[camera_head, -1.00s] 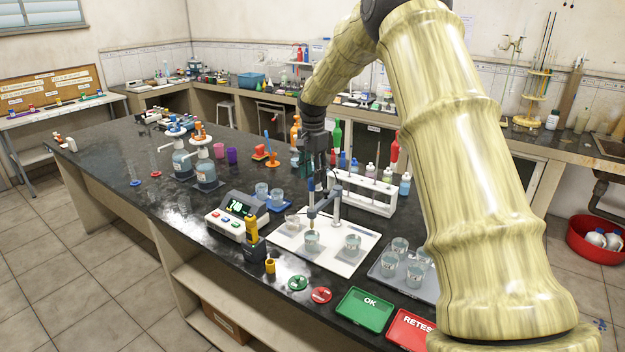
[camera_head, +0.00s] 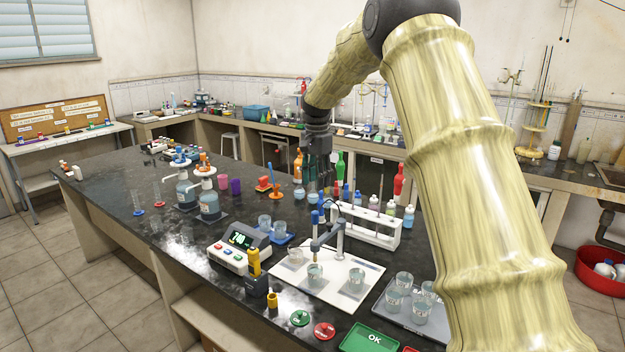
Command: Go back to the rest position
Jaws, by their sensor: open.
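My gripper (camera_head: 318,178) hangs from my arm above the middle of the dark bench (camera_head: 130,210), pointing down. It is open, with nothing seen between its fingers. It appears over the area behind the white tray (camera_head: 335,292) and beside the white bottle rack (camera_head: 368,238). A blue-topped probe on a grey arm (camera_head: 328,238) stands on the tray below it, apart from the fingers. Beakers (camera_head: 315,274) stand on the tray. The fingertips are small and dark against the clutter, so their exact height is hard to tell.
A meter with a lit display (camera_head: 240,246), a green OK tray (camera_head: 369,338) and a grey tray of beakers (camera_head: 405,312) stand near the front. Dispenser bottles (camera_head: 208,200) stand at left.

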